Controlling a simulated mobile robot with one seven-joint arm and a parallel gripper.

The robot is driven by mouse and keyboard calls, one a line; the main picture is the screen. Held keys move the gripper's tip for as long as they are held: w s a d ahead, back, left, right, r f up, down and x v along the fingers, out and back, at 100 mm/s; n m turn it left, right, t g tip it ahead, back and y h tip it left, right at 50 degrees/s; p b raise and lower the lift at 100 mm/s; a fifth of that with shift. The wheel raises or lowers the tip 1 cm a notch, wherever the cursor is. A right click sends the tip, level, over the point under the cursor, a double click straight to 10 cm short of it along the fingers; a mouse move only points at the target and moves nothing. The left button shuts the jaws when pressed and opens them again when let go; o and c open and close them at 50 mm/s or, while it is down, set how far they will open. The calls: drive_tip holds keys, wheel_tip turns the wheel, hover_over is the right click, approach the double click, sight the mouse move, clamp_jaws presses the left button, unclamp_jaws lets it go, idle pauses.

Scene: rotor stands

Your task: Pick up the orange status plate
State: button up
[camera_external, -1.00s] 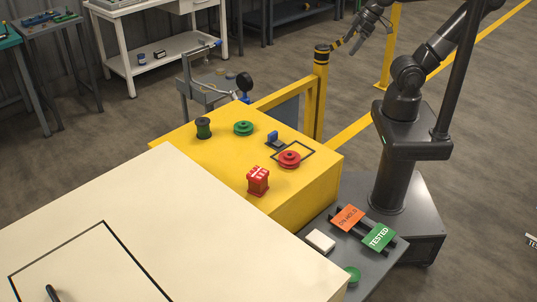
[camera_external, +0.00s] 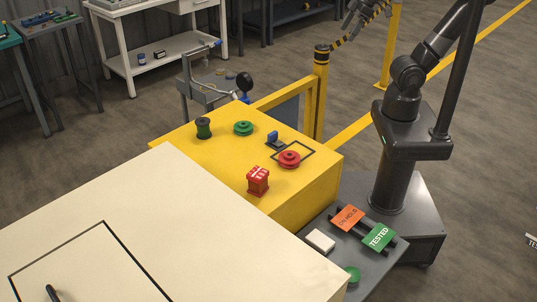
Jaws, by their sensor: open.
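The orange status plate (camera_external: 347,217), marked "ON HOLD", leans on a dark rack on the grey side shelf (camera_external: 322,267), just behind a green "TESTED" plate (camera_external: 378,237). Nothing covers it. My gripper (camera_external: 352,22) is at the top edge of the view, partly cut off by the frame. It is open and empty, high above and far behind the orange plate. My arm rises from the dark base to the right of the shelf.
A yellow table (camera_external: 222,162) holds a red rotor (camera_external: 289,159), a green rotor (camera_external: 243,128), a dark green spool (camera_external: 203,128) and a red box (camera_external: 258,181). A yellow post (camera_external: 321,90) stands below my gripper. A white block (camera_external: 320,240) lies left of the plates.

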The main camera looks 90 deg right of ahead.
drive_tip(key=w+a+r+n+g, duration=0.1)
drive_tip(key=w+a+r+n, duration=0.1)
drive_tip(key=w+a, duration=0.45)
drive_tip(key=n+g, duration=0.4)
drive_tip(key=n, duration=0.2)
hover_over(351, 216)
wheel_tip(351, 216, down, 3)
wheel_tip(351, 216, down, 40)
drive_tip(key=shift+a+r, duration=0.1)
drive_tip(key=shift+a, duration=0.05)
drive_tip(key=shift+f, duration=2.75)
drive_tip(key=c, duration=1.1)
